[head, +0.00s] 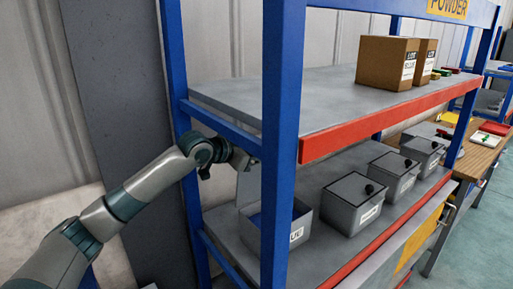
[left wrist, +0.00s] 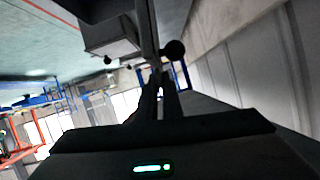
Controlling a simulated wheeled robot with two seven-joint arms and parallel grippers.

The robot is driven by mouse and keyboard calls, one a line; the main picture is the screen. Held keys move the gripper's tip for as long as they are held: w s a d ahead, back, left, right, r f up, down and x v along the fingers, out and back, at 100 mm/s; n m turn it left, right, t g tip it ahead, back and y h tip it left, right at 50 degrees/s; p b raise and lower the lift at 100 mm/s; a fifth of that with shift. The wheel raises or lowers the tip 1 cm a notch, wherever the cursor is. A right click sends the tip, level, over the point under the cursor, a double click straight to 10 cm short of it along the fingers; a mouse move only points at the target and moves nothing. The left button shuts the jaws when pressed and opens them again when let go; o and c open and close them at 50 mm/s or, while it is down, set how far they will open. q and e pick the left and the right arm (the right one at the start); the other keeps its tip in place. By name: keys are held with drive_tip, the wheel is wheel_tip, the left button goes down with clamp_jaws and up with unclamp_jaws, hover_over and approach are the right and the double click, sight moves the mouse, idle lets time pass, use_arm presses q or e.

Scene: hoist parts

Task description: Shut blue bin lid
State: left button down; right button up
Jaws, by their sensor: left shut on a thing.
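The open grey bin (head: 302,229) stands on the lower shelf behind the blue post, with a partly hidden label on its front and something blue inside. Its lid (head: 247,188) is raised steeply at the back, partly hidden by the post. My left gripper (head: 252,161) is at the top of the lid, its tips partly behind the post. In the left wrist view the gripper fingers (left wrist: 158,88) are shut on the lid (left wrist: 148,30), seen nearly edge-on, with its round black knob (left wrist: 174,50) beside it. My right gripper is not in view.
The blue post (head: 282,110) stands in front of the open bin. Two more lidded bins (head: 352,203) (head: 394,177) and another farther back are shut. The upper shelf (head: 300,98) with its red front edge hangs above, carrying two cardboard boxes (head: 386,63).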

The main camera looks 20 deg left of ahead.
use_arm(q)
drive_tip(key=shift+s+d+f+p, duration=0.15)
drive_tip(key=shift+s+d+f, duration=0.2)
drive_tip(key=shift+d, duration=0.3)
drive_tip(key=shift+s+d+f+p, duration=0.1)
drive_tip(key=shift+s+d+p, duration=0.05)
drive_tip(key=shift+s+d, duration=0.4)
drive_tip(key=shift+w+d, duration=0.1)
drive_tip(key=c, duration=1.9)
unclamp_jaws()
drive_tip(key=shift+w, duration=0.1)
drive_tip(key=shift+b+v, duration=2.9)
drive_tip(key=shift+v, duration=5.9)
